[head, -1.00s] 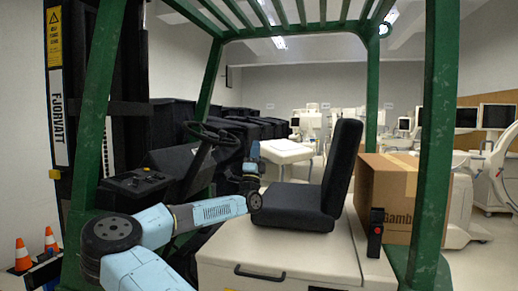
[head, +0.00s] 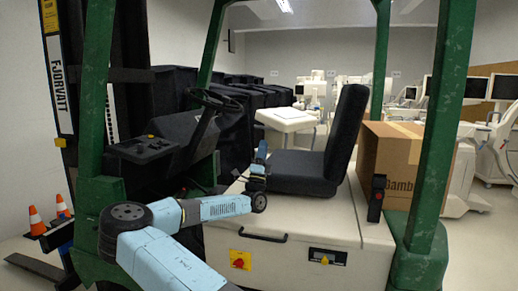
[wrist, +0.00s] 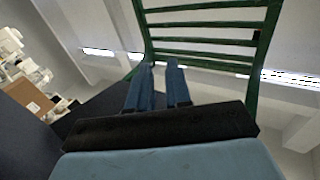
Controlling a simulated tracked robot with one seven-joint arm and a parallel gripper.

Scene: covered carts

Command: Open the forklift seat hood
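The forklift seat hood (head: 300,226) is a cream cover under the black seat (head: 305,172); it looks shut. A black bar handle (head: 263,237) is on its front face. My gripper (head: 261,150) points upward beside the left edge of the seat, above and apart from the handle in the picture. In the wrist view, the two blue fingers of my gripper (wrist: 158,68) stand apart with nothing between them, facing the green overhead guard (wrist: 205,30). The handle is not visible in the wrist view.
Green posts (head: 440,130) frame the cab. A steering wheel (head: 213,101) and dark console stand left of the seat. A cardboard box (head: 388,165) sits behind the seat. A red-and-yellow switch (head: 240,260) is below the handle. Traffic cones (head: 37,220) stand at far left.

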